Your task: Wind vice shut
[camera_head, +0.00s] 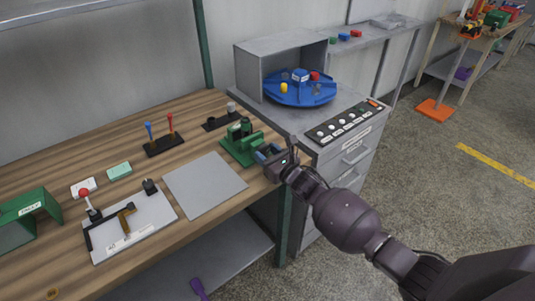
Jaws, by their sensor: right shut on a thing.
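A green bench vice (240,144) stands near the right front corner of the wooden workbench. My right gripper (268,153) reaches in from the right and is shut at the front of the vice, where its handle would be. The fingers cover that part, so the handle itself is hidden. The gap between the vice jaws is too small to judge. My left gripper is not in view.
A grey plate (204,185) lies left of the vice. A lever board (128,226), a block with red and blue levers (163,144) and a green box (28,216) are further left. A blue turntable (300,92) and a button panel (345,122) sit on the grey cabinet behind.

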